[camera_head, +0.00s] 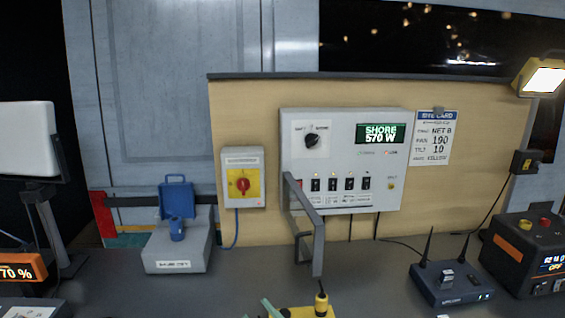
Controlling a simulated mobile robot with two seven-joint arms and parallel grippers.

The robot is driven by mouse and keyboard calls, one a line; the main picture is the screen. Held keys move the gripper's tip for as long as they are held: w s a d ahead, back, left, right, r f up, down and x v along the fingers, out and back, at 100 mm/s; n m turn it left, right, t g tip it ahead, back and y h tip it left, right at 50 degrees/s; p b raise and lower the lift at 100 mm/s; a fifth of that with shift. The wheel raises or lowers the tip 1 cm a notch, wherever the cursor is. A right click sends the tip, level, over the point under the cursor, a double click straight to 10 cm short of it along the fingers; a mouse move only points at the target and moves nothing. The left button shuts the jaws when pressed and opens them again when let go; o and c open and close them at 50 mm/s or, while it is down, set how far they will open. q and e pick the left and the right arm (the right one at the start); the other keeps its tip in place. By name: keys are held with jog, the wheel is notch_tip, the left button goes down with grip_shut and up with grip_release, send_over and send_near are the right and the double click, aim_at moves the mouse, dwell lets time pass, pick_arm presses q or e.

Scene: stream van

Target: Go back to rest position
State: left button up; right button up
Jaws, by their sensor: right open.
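My right gripper (272,309) shows only as a small teal-green tip at the bottom edge, in front of the bench. Most of it is cut off by the frame. It is open, and I see nothing held in it. It is beside a yellow item (310,312) with a dark, yellow-banded upright piece, also partly cut off. My left gripper is not in view.
The grey power panel (345,190) reads "SHORE 570 W"; its hinged frame (319,245) sticks out over the bench. A red-yellow switch (242,184), grey box with open blue lid (178,248), router (452,285) and black unit (525,250) stand around. Mid-bench is mostly clear.

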jog(key=s+d+f+m+t+h, duration=0.1)
jog(key=s+d+f+m+h, duration=0.1)
jog(key=d+f+m+h, duration=0.65)
jog(key=s+d+f+m+g+h, duration=0.1)
jog(key=s+d+f+g+h, duration=0.1)
jog(key=s+d+f, duration=0.4)
jog(key=s+d+f+m+g+h, duration=0.1)
jog(key=s+d+f+g, duration=0.4)
jog(key=s+f, duration=0.7)
jog(key=shift+s+d+f+m+h+p, duration=0.35)
jog(key=shift+s+d+h, duration=0.2)
jog(key=shift+h, duration=0.2)
jog(key=shift+a, duration=0.1)
